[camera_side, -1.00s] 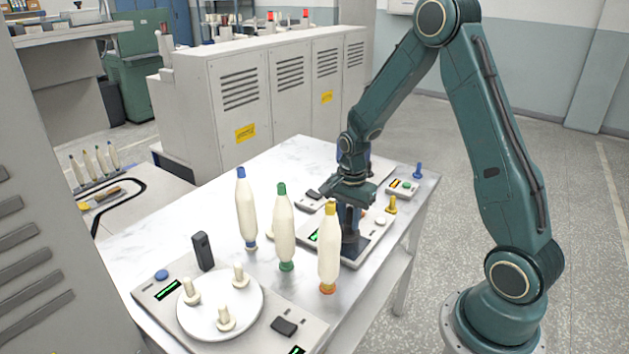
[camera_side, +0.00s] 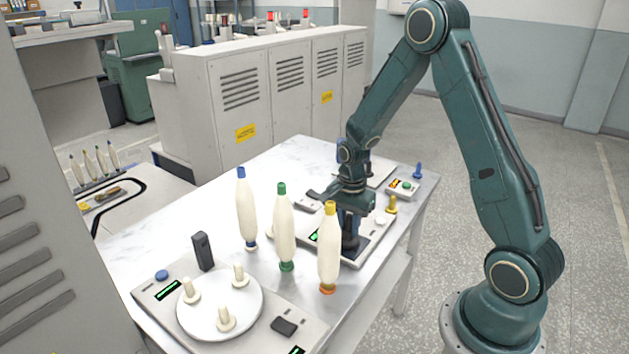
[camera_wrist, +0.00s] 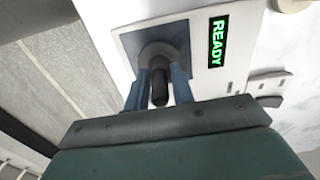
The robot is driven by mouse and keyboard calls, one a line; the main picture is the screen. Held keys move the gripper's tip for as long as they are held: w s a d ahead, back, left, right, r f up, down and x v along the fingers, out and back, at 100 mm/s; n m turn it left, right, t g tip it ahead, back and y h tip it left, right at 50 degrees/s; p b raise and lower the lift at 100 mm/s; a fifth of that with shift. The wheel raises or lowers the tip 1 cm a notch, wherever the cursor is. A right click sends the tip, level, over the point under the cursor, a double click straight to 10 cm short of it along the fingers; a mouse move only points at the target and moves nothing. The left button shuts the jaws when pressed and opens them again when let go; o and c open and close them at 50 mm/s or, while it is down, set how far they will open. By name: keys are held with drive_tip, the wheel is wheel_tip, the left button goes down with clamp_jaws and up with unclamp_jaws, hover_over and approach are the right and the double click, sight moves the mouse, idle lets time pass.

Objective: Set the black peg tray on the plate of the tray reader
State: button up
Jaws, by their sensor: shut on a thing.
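My gripper (camera_side: 351,212) is in the middle of the side view, pointing down over the tray reader (camera_wrist: 238,78). In the wrist view, its two blue fingers (camera_wrist: 164,88) are shut on the upright black peg of the black peg tray (camera_wrist: 160,92). The peg stands out of a round grey base over a dark square (camera_wrist: 180,32) on the reader's pale top. The dark square also shows in the side view (camera_side: 357,256). I cannot tell whether it is the tray or the reader's plate, or whether the tray touches the plate. The reader's display (camera_wrist: 219,40) says READY in green.
Three tall cream bobbins, blue-ended (camera_side: 246,208), green-ended (camera_side: 284,228) and yellow-topped (camera_side: 329,250), stand left of the gripper. A white disc (camera_side: 240,300) with three pegs sits on another device at front left. A small button box (camera_side: 403,188) is behind right.

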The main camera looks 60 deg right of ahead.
drive_tip(key=shift+f, duration=0.25)
idle(0.5)
drive_tip(key=o, duration=1.1)
drive_tip(key=shift+r, duration=0.15)
wheel_tip(320, 180, up, 13)
drive_tip(key=shift+f, duration=0.2)
drive_tip(key=shift+r, duration=0.5)
